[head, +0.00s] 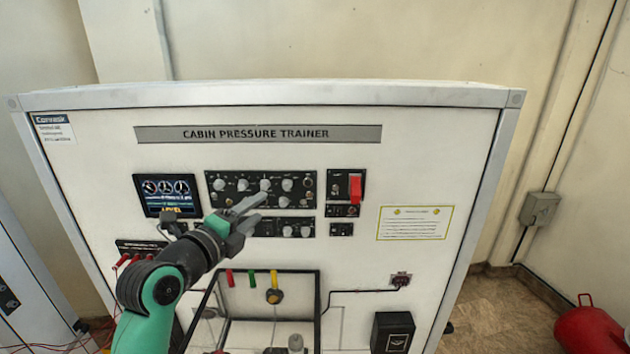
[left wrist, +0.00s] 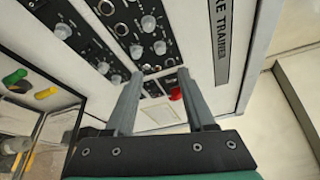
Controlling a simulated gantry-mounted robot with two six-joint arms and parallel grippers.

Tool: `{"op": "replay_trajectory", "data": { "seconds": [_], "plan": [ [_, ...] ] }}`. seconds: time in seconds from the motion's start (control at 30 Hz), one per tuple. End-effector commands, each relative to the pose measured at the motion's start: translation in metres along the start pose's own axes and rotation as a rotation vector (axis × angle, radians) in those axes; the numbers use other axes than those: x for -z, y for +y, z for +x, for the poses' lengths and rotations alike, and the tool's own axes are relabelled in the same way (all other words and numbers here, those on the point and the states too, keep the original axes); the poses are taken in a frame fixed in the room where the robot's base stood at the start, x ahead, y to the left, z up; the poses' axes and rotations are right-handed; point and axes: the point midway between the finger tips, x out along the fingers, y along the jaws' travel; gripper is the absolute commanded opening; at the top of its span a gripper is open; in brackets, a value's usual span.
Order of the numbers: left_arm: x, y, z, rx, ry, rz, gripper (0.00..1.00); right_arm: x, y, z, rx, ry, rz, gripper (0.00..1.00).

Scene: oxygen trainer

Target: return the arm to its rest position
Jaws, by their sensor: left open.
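My left arm comes in from the lower left in the head view. Its gripper (head: 250,208) is in front of the knob panel (head: 230,182) of the cabin pressure trainer (head: 420,150). In the left wrist view the two fingers (left wrist: 157,85) stand apart with nothing between them, so the gripper is open and empty. The knob panel (left wrist: 95,35) lies beyond the fingers there. I cannot tell whether a fingertip touches the panel. My right gripper is in neither view.
A red guarded switch (head: 355,188) is right of the knob panel, a gauge screen (head: 167,195) left of it. Below is a dark frame (head: 318,300) with coloured tags. A black box (head: 392,332) is at lower right. A red tank (head: 590,328) stands on the floor.

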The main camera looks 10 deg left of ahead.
Motion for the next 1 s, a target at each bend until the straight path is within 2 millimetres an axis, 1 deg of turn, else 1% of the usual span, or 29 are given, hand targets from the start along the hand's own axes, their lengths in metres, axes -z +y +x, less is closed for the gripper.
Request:
{"op": "replay_trajectory", "data": {
  "seconds": [0.07,0.1,0.13,0.17,0.2,0.27,0.3,0.37,0.4,0.47,0.5,0.57,0.6,0.7,0.77,0.8,0.9,1.0],
  "plan": [
    [0.010,0.000,0.002,0.000,0.015,0.000,0.55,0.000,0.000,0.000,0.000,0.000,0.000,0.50],
    [0.019,0.002,0.004,-0.003,0.029,-0.001,0.55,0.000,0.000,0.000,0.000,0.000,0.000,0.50],
    [0.029,0.000,0.004,0.006,0.041,0.001,0.55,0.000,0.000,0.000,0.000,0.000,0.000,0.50],
    [0.038,-0.010,0.000,0.033,0.046,0.012,0.55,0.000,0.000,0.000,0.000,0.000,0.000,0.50],
    [0.046,-0.026,-0.008,0.078,0.040,0.034,0.55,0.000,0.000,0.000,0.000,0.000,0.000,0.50],
    [0.054,-0.055,-0.026,0.158,0.018,0.031,0.55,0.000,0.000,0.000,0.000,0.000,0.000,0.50],
    [0.058,-0.078,-0.043,0.222,0.002,-0.022,0.55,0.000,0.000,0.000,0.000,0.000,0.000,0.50],
    [0.062,-0.111,-0.073,0.328,-0.013,-0.154,0.55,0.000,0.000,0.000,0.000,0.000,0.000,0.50],
    [0.062,-0.130,-0.095,0.401,-0.014,-0.265,0.55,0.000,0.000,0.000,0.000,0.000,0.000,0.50],
    [0.062,-0.156,-0.129,0.508,0.004,-0.441,0.55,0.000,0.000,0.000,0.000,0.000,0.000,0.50],
    [0.060,-0.170,-0.152,0.578,0.026,-0.565,0.55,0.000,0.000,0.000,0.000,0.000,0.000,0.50],
    [0.057,-0.188,-0.187,0.679,0.079,-0.757,0.55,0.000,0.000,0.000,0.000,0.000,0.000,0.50],
    [0.054,-0.198,-0.210,0.743,0.125,-0.887,0.55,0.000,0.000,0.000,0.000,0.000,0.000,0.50],
    [0.045,-0.214,-0.257,0.870,0.264,-1.189,0.55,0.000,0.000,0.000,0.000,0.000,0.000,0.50],
    [0.041,-0.220,-0.273,0.910,0.350,-1.342,0.55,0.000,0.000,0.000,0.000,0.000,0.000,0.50],
    [0.039,-0.221,-0.278,0.918,0.400,-1.432,0.55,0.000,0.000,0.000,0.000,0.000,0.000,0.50],
    [0.038,-0.221,-0.278,0.906,0.488,-1.595,0.55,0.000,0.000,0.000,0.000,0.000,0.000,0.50],
    [0.038,-0.221,-0.278,0.895,0.531,-1.668,0.55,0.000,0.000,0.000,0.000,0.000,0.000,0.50]
  ]
}}
